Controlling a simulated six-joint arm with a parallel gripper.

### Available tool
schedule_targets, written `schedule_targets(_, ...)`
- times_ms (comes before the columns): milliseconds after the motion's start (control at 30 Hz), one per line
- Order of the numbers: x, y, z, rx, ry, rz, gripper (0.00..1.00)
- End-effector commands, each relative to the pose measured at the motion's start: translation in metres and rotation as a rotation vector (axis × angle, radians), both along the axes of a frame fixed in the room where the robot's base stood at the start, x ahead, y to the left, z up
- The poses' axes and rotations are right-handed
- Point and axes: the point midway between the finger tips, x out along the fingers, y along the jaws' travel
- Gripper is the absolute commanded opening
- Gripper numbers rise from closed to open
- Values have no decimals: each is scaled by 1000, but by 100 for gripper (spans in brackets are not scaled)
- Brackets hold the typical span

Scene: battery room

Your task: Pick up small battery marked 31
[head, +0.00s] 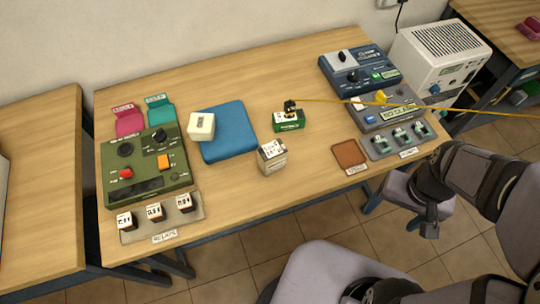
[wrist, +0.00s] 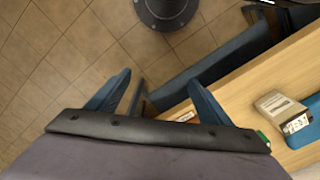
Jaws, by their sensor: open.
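I cannot read the number 31 on any block. In the head view, a whitish block with dark marks on its label (head: 272,156) stands on the table in front of the blue pad. A plain-looking cream block (head: 201,126) sits on the left part of the blue pad (head: 232,138). A green block with a black top piece (head: 289,121) stands to the right, a yellow cord running from it. My gripper (wrist: 158,79) is open and empty in the wrist view, off the table's front edge over the floor. A pale block (wrist: 279,105) shows at right there.
A green control box (head: 148,170) stands at left, with several small marked pieces on a tray (head: 188,226) before it. Blue-grey devices (head: 360,70) stand at right, near a brown pad (head: 349,154). The yellow cord (head: 430,108) crosses the right side. The front middle of the table is clear.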

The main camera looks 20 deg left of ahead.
Motion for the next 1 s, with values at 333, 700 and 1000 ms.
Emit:
schedule_targets(333,0,0,0,0,0,0,68)
schedule_targets(700,0,0,1,0,0,0,59)
schedule_targets(1000,1,0,30,0,-6,0,59)
